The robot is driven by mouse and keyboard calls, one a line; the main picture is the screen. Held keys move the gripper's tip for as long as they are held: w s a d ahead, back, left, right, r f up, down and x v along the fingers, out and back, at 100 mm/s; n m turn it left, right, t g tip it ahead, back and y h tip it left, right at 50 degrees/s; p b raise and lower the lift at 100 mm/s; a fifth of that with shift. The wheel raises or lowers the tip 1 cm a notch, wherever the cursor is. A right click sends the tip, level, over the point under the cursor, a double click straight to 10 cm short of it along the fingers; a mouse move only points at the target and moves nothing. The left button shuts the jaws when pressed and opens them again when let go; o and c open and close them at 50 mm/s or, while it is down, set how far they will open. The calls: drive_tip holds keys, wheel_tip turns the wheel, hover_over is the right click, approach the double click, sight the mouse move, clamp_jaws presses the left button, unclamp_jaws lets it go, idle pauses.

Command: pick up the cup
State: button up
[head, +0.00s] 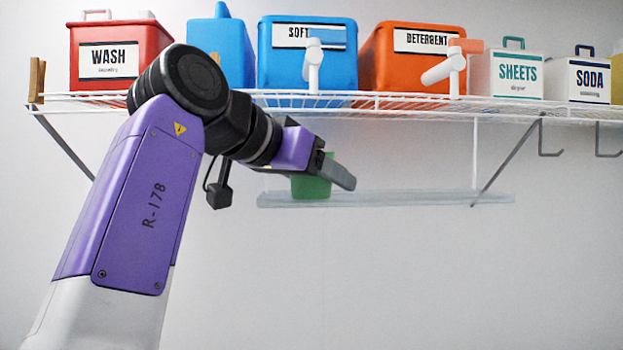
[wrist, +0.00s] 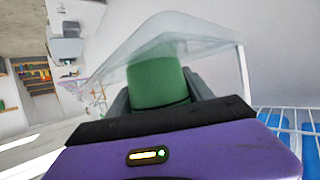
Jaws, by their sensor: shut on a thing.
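A green cup (head: 311,187) is at the clear hanging shelf (head: 420,199) below the wire rack in the head view. My gripper (head: 335,172) reaches it from the upper left, and its fingers hide the cup's upper part. In the wrist view the green cup (wrist: 157,82) sits between the two grey fingers of my gripper (wrist: 160,92), which are shut on it. The clear shelf (wrist: 205,38) shows just beyond the cup there. I cannot tell whether the cup's base touches the shelf.
A white wire rack (head: 400,103) runs above the clear shelf. It bears a red WASH box (head: 118,75), a blue SOFT container (head: 290,70), an orange DETERGENT container (head: 400,75) with white taps, and SHEETS and SODA boxes. Diagonal braces and hooks hang below. The clear shelf is bare right of the cup.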

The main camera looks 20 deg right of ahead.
drive_tip(key=shift+r, duration=0.25)
